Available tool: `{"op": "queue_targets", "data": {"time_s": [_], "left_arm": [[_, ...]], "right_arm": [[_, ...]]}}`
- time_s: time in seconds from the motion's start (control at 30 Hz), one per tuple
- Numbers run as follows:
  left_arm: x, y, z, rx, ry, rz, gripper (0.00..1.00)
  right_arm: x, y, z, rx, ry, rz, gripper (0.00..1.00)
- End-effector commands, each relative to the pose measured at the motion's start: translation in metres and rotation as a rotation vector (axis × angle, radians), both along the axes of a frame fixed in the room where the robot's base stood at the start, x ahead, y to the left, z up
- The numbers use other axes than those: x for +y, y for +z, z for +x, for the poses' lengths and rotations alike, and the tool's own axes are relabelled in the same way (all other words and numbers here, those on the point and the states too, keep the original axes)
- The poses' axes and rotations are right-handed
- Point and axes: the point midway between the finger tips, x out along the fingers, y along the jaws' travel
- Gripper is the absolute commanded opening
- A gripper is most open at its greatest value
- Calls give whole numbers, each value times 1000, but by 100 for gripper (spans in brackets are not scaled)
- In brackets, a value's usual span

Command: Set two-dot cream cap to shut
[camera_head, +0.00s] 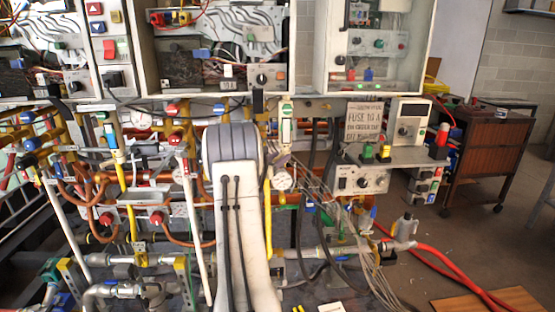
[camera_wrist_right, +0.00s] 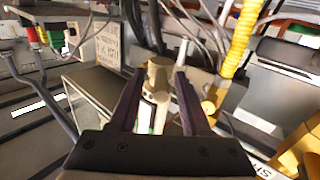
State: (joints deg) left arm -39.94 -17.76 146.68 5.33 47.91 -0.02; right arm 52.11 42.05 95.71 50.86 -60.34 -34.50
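In the right wrist view, a cream-tan cap (camera_wrist_right: 158,76) stands between the two dark fingers of my right gripper (camera_wrist_right: 160,82). The fingers are apart, one on each side of the cap, with a narrow gap seeming to show at each side; contact is hard to judge. My left gripper is not in view.
A sign plate (camera_head: 364,121) and a grey control box (camera_head: 361,179) stand right of my arm. A yellow corrugated hose (camera_wrist_right: 242,38) runs close to the right finger. Pipes, gauges and cables crowd the left and middle. A brown cabinet (camera_head: 484,145) stands at the right on open floor.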

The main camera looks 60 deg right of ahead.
Motion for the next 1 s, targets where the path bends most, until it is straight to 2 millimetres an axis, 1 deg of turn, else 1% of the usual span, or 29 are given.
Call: {"op": "queue_targets", "data": {"time_s": [0.27,0.37,0.47,0.7,0.8,0.9,1.0], "left_arm": [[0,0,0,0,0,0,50],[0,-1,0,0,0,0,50],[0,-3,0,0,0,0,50],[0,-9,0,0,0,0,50],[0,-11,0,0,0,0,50],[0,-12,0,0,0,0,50],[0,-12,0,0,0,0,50]], "right_arm": [[2,-1,2,0,3,1,50],[6,-1,3,1,4,2,50],[19,-1,4,0,5,2,50],[67,-2,8,1,7,2,50],[84,-2,9,1,6,1,50],[96,-1,10,0,4,1,50],[103,-1,10,1,4,1,50]]}}
